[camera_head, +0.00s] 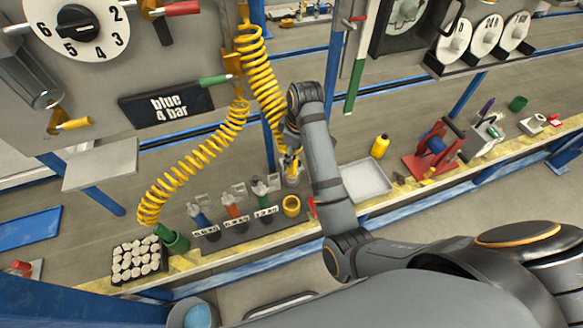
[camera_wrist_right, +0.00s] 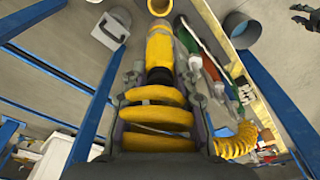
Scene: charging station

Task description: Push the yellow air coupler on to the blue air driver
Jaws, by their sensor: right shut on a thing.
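The yellow air coupler (camera_head: 291,164) hangs on the end of a coiled yellow hose, in my right gripper (camera_head: 291,150). In the right wrist view the coupler (camera_wrist_right: 160,45) points away from the camera, with hose coils (camera_wrist_right: 157,115) between the fingers. My right gripper (camera_wrist_right: 160,80) is shut on it. The blue air driver (camera_head: 200,220) stands at the left of a row of drivers on the bench, left of and below the coupler in the head view. The coupler and this driver are apart. My left gripper is not in view.
A yellow cup (camera_head: 291,207), a green cup (camera_head: 177,241) and a grey tray (camera_head: 366,181) are close by.

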